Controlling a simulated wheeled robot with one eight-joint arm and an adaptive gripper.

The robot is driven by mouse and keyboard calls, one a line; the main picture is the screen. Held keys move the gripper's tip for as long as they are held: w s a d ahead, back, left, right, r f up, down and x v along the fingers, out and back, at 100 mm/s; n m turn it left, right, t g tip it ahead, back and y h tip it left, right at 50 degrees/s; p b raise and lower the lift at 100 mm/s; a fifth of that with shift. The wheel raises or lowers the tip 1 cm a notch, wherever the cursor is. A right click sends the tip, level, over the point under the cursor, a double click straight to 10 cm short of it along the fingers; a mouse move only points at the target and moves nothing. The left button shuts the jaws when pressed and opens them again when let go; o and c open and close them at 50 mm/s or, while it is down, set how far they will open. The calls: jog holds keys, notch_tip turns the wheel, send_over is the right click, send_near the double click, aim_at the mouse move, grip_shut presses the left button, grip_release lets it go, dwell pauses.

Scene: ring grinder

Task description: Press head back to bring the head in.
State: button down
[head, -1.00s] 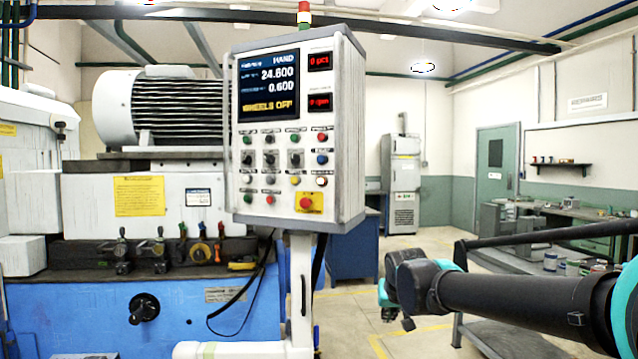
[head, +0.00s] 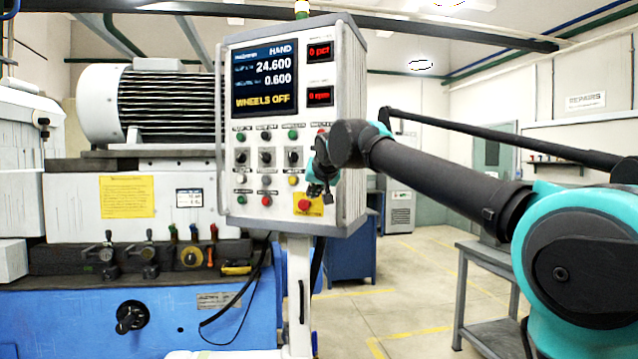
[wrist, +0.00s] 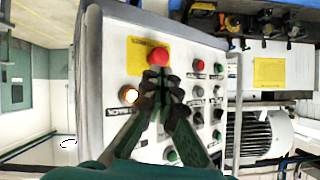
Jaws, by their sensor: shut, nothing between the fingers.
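The control panel (head: 268,130) stands in front of the machine, its screen reading HAND, 24.600, 0.600 and WHEELS OFF. My gripper (head: 322,187) is at the panel's lower right, covering some right-column buttons in the head view. In the wrist view my gripper (wrist: 162,82) is shut and empty, its fingertips over the panel face between a lit white button (wrist: 130,95) and a dark one. Whether they touch the panel cannot be told. A label beside the white button is too blurred to read surely. The head back button cannot be singled out with certainty.
A large red mushroom button (head: 304,203) on a yellow plate is close to my fingertips; it also shows in the wrist view (wrist: 158,57). Coloured levers (head: 190,250) line the blue machine. A grey bench (head: 490,270) stands right; the floor between is clear.

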jog(key=a+r, duration=0.2)
jog(key=shift+w+r, duration=0.2)
jog(key=shift+r, duration=0.2)
jog(key=w+d, duration=0.2)
jog(key=w, duration=0.6)
jog(key=shift+w+d, duration=0.25)
jog(key=shift+d, duration=0.1)
jog(key=shift+w, duration=0.15)
dwell(1.2)
jog(key=shift+w+d, duration=0.1)
jog(key=shift+w, duration=0.15)
